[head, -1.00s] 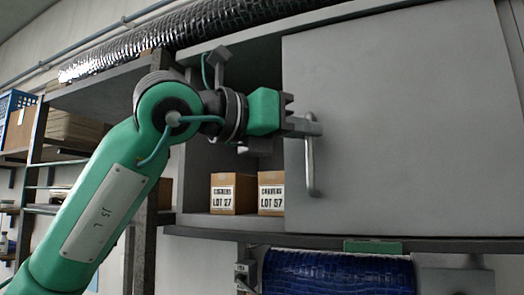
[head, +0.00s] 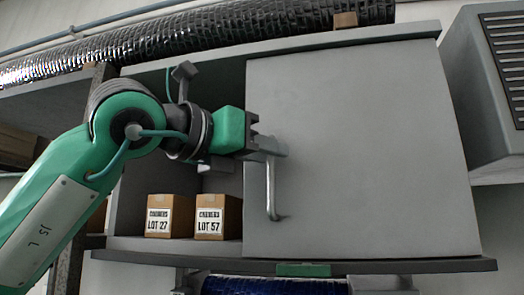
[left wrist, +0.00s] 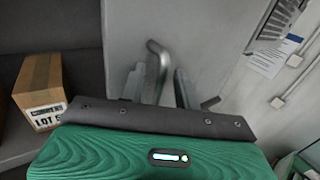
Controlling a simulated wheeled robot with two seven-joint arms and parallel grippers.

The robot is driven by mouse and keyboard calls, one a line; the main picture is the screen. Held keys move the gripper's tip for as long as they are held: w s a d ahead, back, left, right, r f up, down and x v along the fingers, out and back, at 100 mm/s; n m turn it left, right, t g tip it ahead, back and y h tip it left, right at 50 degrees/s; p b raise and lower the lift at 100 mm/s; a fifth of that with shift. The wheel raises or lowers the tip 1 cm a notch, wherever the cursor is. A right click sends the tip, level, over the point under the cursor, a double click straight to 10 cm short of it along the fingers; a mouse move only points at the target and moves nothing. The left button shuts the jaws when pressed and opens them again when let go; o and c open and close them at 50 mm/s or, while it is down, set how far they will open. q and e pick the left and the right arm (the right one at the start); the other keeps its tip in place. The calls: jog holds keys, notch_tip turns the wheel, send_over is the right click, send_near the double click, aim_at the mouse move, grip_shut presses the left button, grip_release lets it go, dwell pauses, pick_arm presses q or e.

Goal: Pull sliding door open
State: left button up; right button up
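The sliding door (head: 360,130) is a plain grey panel covering the right part of a grey wall cabinet. The cabinet's left part is open. A vertical metal bar handle (head: 271,195) is near the door's left edge; it also shows in the left wrist view (left wrist: 157,65). My left gripper (head: 275,147) is at the handle's upper part and hides its top in the head view. In the left wrist view its fingers (left wrist: 156,88) stand on either side of the bar, apart, with a narrow gap seen on the right. My right gripper is not in view.
Two cardboard boxes, LOT 27 (head: 171,216) and LOT 57 (head: 218,217), stand on the cabinet floor left of the door. A ribbed duct (head: 200,35) runs above. A grey vented unit (head: 490,100) is at the right. A blue roll (head: 275,287) is below.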

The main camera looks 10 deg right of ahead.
pick_arm(q)
jog(key=b+v, duration=0.5)
jog(key=v, duration=0.9)
jog(key=shift+d, duration=0.1)
